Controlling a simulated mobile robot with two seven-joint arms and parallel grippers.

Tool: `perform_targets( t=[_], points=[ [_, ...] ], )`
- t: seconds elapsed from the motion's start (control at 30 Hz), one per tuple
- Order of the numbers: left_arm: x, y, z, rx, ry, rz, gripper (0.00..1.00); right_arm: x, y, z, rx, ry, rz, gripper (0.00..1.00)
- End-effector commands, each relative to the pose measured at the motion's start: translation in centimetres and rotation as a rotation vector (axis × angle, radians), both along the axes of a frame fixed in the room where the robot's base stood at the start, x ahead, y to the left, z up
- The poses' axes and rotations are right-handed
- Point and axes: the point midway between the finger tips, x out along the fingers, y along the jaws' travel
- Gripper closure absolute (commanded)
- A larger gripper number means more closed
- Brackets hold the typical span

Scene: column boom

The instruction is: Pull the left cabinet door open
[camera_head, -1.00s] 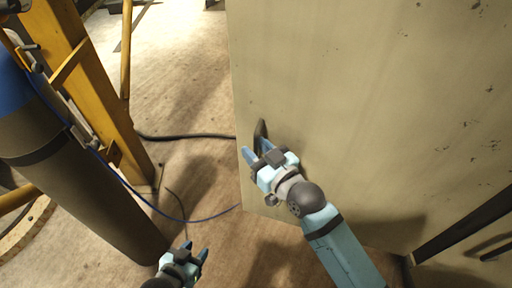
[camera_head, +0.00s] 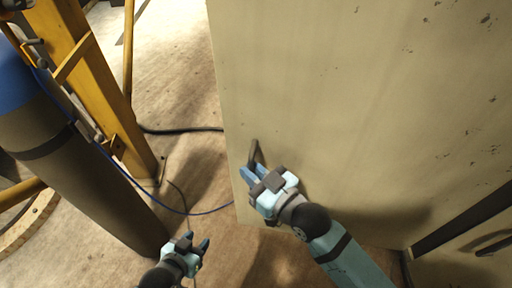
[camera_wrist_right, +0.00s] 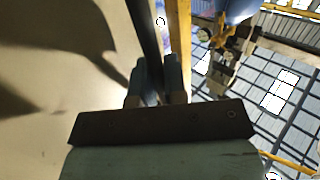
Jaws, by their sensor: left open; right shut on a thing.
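The left cabinet door (camera_head: 350,90) is a large cream panel filling the right half of the head view. It stands at an angle, with a dark gap at its lower right. Its dark handle (camera_head: 256,149) is near the door's left edge. My right gripper (camera_head: 254,174) is shut on the handle; in the right wrist view the dark bar of the handle (camera_wrist_right: 144,35) runs between the two blue fingers (camera_wrist_right: 157,78). My left gripper (camera_head: 197,244) is open and empty, low over the floor, apart from the door.
A second cream panel with a dark handle (camera_head: 494,244) shows at lower right. A dark cylinder with a blue top (camera_head: 75,165) and a yellow frame (camera_head: 95,90) stand at left. A black cable (camera_head: 180,130) and a blue hose lie on the floor (camera_head: 185,80).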

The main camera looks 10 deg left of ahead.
Motion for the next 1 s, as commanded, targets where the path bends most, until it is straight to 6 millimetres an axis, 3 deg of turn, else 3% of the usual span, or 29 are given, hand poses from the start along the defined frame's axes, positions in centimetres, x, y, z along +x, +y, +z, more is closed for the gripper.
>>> perform_targets(
  t=[0.17, 0.47, 0.5, 0.6, 0.87, 1.0],
  points=[
    [0.0, 0.0, 0.3, 0.001, 0.001, 0.001, 0.57, -2.2, -0.1, 0.0, -0.001, 0.000, 0.040, 1.00],
    [-0.1, 0.1, 0.0, 0.002, 0.005, 0.001, 0.57, -2.4, -0.1, 0.0, -0.001, 0.001, 0.043, 1.00],
    [-0.1, 0.1, 0.1, 0.002, 0.005, 0.001, 0.57, -2.4, -0.1, 0.0, -0.001, 0.001, 0.043, 0.81],
    [-0.1, 0.1, 0.1, 0.002, 0.005, 0.001, 0.57, -2.4, -0.1, 0.0, 0.000, 0.000, 0.043, 0.64],
    [-0.1, 0.1, 0.1, 0.001, 0.003, 0.001, 0.57, -2.4, -0.2, 0.0, 0.000, 0.000, 0.043, 0.64],
    [0.0, 0.0, -0.1, 0.001, 0.000, 0.001, 0.57, -3.2, -1.2, -0.2, -0.002, 0.001, 0.042, 0.64]
  ],
)
